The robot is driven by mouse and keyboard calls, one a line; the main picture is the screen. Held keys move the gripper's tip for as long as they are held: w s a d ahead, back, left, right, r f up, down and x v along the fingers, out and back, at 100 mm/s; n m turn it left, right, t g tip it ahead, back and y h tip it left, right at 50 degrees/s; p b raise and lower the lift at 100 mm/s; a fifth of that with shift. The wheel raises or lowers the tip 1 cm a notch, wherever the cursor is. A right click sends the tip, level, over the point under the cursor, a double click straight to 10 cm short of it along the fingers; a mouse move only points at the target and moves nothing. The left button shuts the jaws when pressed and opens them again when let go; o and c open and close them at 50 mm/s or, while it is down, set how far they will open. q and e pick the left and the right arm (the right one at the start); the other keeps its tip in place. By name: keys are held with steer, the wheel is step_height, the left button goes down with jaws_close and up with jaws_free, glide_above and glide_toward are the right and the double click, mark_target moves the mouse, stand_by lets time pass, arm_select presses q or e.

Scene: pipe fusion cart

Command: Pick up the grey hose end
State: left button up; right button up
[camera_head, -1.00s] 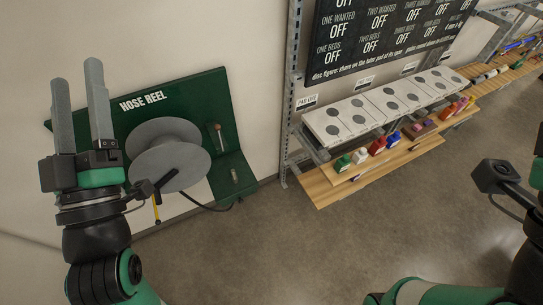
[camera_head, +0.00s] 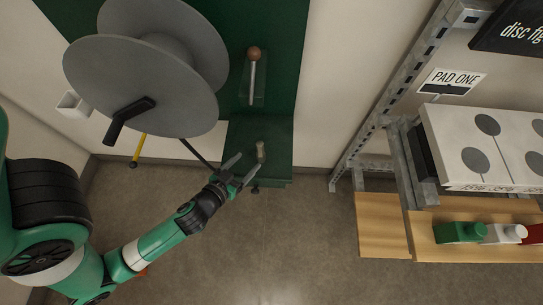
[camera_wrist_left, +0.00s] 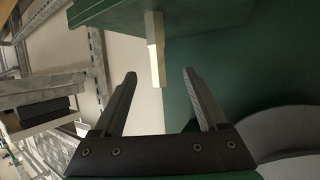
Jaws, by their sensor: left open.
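In the left wrist view the hose end (camera_wrist_left: 155,50) appears upside down, pointing down from the green shelf. My left gripper (camera_head: 248,164) is open and empty, just in front of the shelf. In the left wrist view its fingers (camera_wrist_left: 160,73) point toward the hose end, which lines up with the gap between them, and nothing is gripped. My right gripper is out of view.
The large grey hose reel (camera_head: 140,85) with a black crank is mounted left of the shelf. A brown-knobbed lever (camera_head: 253,72) is above the shelf. To the right are a metal rack post (camera_head: 396,80) and wooden shelf (camera_head: 383,224). Open floor lies below.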

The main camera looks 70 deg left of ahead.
mark_target(257, 153)
arm_select(q)
steer(key=shift+s+d+f, duration=0.1)
steer(key=shift+s+f, duration=0.15)
steer(key=shift+f, duration=0.2)
steer(key=shift+s+d+f, duration=0.1)
steer(key=shift+s+f, duration=0.1)
steer(key=shift+f, duration=0.25)
steer(key=shift+w+a+r, duration=0.15)
steer(key=x, duration=0.6)
steer(key=shift+w+a+b, duration=0.2)
steer(key=shift+w+b, duration=0.1)
steer(key=shift+w, duration=0.1)
steer(key=shift+w+a, duration=0.1)
steer(key=shift+w, duration=0.05)
steer(key=b+x, duration=0.2)
steer(key=x, duration=0.2)
steer(key=shift+w, duration=0.5)
steer(key=shift+c, duration=0.6)
jaws_close()
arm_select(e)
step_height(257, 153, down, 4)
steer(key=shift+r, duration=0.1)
